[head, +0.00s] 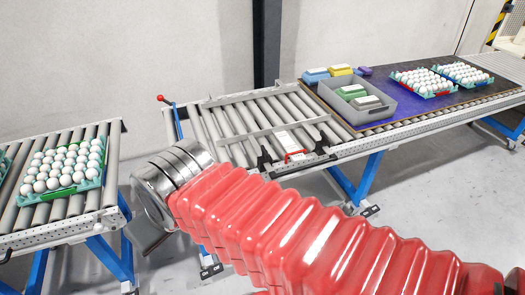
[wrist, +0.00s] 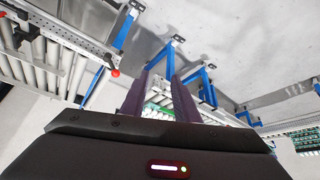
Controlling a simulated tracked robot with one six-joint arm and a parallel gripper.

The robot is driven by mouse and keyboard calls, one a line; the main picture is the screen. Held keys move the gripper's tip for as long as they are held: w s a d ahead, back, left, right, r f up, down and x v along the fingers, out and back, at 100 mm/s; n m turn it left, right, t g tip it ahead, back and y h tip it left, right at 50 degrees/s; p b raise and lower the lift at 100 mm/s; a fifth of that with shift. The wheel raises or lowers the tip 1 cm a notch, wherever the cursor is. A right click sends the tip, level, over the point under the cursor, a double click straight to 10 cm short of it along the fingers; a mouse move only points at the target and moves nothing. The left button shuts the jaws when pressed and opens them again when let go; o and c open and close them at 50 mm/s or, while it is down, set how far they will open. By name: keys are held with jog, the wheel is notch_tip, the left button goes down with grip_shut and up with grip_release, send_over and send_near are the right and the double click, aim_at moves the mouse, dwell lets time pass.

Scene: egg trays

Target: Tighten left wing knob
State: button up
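A red ball-ended knob (head: 160,97) sits at the back left corner of the middle roller conveyor, beside a blue upright. A red knob also shows in the wrist view (wrist: 115,73), at the end of a conveyor rail, to the left of my gripper (wrist: 160,78) and apart from it. I cannot tell whether either is the left wing knob. A red handle (head: 294,154) is on the front edge of the middle conveyor. My gripper's two dark fingers stand apart with nothing held between them. In the head view my red-sleeved arm hides most of the gripper.
The middle conveyor (head: 232,150) has bare rollers. A left conveyor (head: 104,200) carries an egg tray (head: 27,197). On the right, a grey bin (head: 380,113) holds boxes, with more egg trays (head: 452,92) beyond. A floor gap separates the left and middle conveyors.

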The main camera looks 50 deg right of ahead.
jog(key=w+d+f+m+t+h, duration=0.1)
jog(key=w+d+f+m+h, duration=0.15)
jog(key=w+d, duration=0.65)
jog(key=m+t+h, duration=0.4)
jog(key=t+h, duration=0.1)
send_near(266, 153)
jog(key=s+r, duration=0.1)
jog(key=shift+s+a, duration=0.2)
jog(key=shift+a, duration=0.3)
jog(key=x, duration=1.4)
jog(key=shift+s+f, duration=0.1)
